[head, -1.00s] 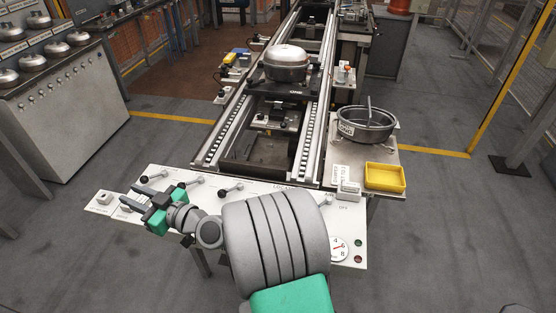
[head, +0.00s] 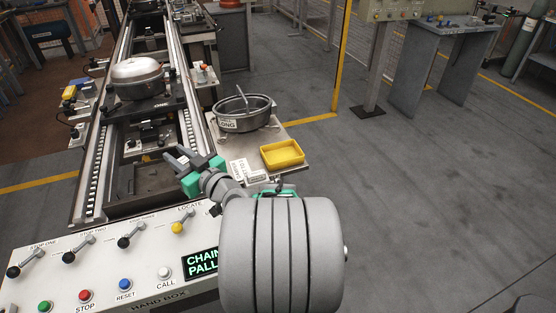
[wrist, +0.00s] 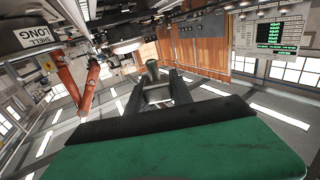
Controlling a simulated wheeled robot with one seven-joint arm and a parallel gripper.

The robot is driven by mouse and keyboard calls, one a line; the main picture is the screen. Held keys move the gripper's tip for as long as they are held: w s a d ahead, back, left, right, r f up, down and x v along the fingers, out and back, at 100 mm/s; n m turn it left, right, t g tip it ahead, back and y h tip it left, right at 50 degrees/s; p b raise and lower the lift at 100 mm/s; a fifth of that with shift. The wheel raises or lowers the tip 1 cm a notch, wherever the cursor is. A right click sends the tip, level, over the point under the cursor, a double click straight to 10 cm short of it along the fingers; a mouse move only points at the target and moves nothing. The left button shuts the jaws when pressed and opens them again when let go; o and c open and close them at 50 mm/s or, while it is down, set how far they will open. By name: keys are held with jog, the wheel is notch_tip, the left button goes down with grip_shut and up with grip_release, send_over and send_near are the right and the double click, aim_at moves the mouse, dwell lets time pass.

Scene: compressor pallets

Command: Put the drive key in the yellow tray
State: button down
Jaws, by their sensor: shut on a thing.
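The yellow tray (head: 283,155) lies on a small side table right of the rails, and its inside looks empty. My gripper (head: 180,158) is left of the tray, above the near end of the rails and the panel. In the wrist view my gripper (wrist: 160,88) is shut on a small grey-green piece, the drive key (wrist: 152,66), between its fingertips. The key's full shape is hard to make out; in the head view it is too small to tell.
A round dark pan (head: 243,113) with a rod in it stands behind the tray. White label blocks (head: 247,170) sit between gripper and tray. A silver compressor shell (head: 140,78) rides on the rails. The lever panel (head: 110,262) is in front.

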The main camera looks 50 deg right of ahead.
jog(key=s+d+m+h+b, duration=0.3)
jog(key=s+d+h+b, duration=0.15)
jog(key=d, duration=0.55)
jog(key=m+g+h+b, duration=0.3)
jog(key=h+b, duration=0.1)
send_over(282, 158)
notch_tip(282, 158, down, 10)
jog(key=shift+s, duration=0.1)
notch_tip(282, 158, down, 3)
jog(key=shift+r, duration=0.15)
jog(key=shift+f+b, duration=0.35)
jog(key=shift+b, duration=0.15)
jog(key=shift+f+b, duration=0.35)
jog(key=shift+b, duration=0.15)
